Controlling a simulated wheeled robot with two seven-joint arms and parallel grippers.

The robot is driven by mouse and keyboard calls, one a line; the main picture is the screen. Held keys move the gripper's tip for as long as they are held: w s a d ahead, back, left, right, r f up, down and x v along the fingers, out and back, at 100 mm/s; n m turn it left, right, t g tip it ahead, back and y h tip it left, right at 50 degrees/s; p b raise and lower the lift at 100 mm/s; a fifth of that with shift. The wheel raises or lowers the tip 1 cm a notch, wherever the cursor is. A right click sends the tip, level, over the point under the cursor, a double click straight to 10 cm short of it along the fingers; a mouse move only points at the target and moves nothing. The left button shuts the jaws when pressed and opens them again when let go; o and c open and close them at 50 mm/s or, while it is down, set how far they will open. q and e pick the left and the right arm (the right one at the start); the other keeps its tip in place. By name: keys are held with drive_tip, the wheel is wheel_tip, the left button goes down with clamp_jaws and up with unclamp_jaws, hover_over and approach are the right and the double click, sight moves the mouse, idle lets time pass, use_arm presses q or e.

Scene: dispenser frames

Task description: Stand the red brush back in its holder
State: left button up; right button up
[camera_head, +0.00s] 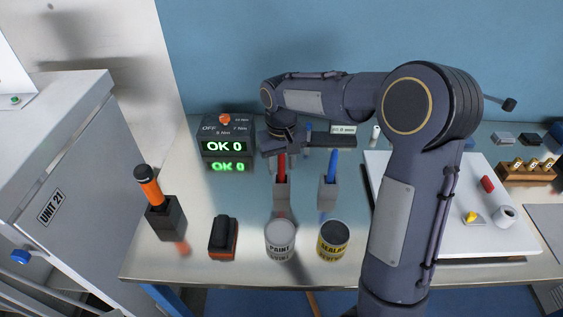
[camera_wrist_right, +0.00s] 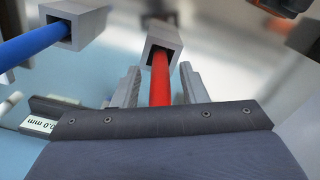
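The red brush (camera_head: 282,169) stands roughly upright with its lower end inside a square grey holder (camera_head: 282,194). In the right wrist view its red handle (camera_wrist_right: 161,80) runs into the opening of the grey holder (camera_wrist_right: 163,44). My right gripper (camera_head: 281,152) is at the upper part of the handle. In the right wrist view the gripper (camera_wrist_right: 159,72) has its fingers spread on either side of the handle, with a visible gap on each side. My left gripper is not in view.
A blue brush (camera_head: 332,164) stands in a second grey holder (camera_head: 328,192) to the right. Paint (camera_head: 280,240) and sealant (camera_head: 332,240) cans stand in front. An orange-handled tool (camera_head: 150,187) stands at left, near a black and orange item (camera_head: 223,238). A white board (camera_head: 460,235) lies right.

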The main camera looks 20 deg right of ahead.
wheel_tip(320, 180, up, 12)
drive_tip(key=shift+r, duration=0.1)
drive_tip(key=shift+s+d+r, duration=0.1)
drive_tip(key=shift+s+r, duration=0.05)
drive_tip(key=shift+s, duration=0.2)
drive_tip(key=s+t+y, duration=0.3)
drive_tip(key=s, duration=1.1)
drive_tip(key=s+a+f+m+t, duration=0.1)
drive_tip(key=s+a+f+t, duration=0.1)
drive_tip(key=s+f, duration=0.5)
drive_tip(key=s+a, duration=0.1)
drive_tip(key=s, duration=0.2)
drive_tip(key=shift+s+f+t+y, duration=0.25)
drive_tip(key=shift+t+y, duration=0.05)
drive_tip(key=shift+y, duration=0.1)
